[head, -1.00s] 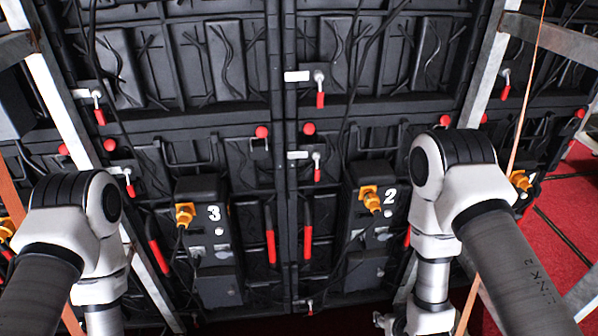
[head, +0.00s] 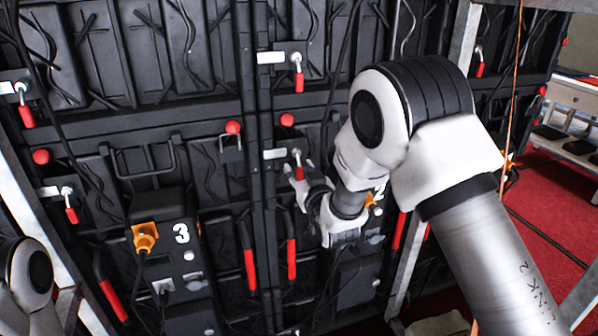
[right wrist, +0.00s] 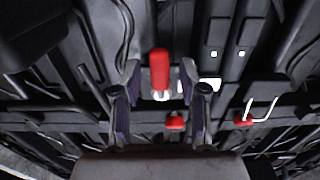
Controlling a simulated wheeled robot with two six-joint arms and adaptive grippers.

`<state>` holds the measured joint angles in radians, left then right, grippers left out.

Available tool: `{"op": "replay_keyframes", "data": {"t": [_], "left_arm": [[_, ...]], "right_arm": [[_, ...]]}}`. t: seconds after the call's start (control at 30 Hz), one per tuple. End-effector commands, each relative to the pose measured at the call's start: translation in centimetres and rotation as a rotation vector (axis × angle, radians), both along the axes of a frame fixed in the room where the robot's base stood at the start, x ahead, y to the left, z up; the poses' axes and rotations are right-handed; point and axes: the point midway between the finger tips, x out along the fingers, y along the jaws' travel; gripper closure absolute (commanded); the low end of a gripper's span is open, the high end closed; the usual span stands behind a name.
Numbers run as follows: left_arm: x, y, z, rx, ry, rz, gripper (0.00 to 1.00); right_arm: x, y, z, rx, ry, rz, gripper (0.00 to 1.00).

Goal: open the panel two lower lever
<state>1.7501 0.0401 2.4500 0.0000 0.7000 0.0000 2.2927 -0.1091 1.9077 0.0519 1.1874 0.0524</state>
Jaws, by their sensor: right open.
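Panel two, marked by a white 2 (head: 380,188), is partly hidden by my right arm. A lever with a red handle (head: 298,172) hangs down on its left edge, beside a white plate (head: 274,154). My right gripper (head: 306,184) is open at this lever. In the right wrist view the red handle (right wrist: 160,70) points up between the two spread fingers (right wrist: 161,103); contact is not visible. A pale piece (head: 288,332) at the bottom edge is cut off; I cannot tell whether it is a lower lever. My left gripper is out of view.
Another red lever (head: 298,80) hangs above. Red knobs (head: 287,120) and (head: 232,127) sit near the seam. Long red handles (head: 291,258) stand below. Panel three (head: 181,233) is at left; a metal frame post (head: 408,262) stands at right.

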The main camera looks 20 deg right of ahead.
Motion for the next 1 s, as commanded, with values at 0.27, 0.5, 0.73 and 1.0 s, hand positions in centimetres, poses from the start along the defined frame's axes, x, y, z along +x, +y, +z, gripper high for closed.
{"op": "replay_keyframes", "data": {"t": [0.27,0.5,0.73,1.0], "left_arm": [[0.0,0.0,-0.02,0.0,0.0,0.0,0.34],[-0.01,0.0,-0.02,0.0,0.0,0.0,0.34],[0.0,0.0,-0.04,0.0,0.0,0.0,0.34],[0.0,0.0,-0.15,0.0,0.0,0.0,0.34]], "right_arm": [[0.46,0.02,-0.07,0.0,0.001,0.0,0.57],[0.44,0.01,-0.07,0.0,0.001,0.0,1.0],[0.43,-0.05,-0.07,-0.009,0.001,0.0,1.0],[0.44,-0.41,-0.06,-0.098,-0.002,-0.001,1.0]]}}
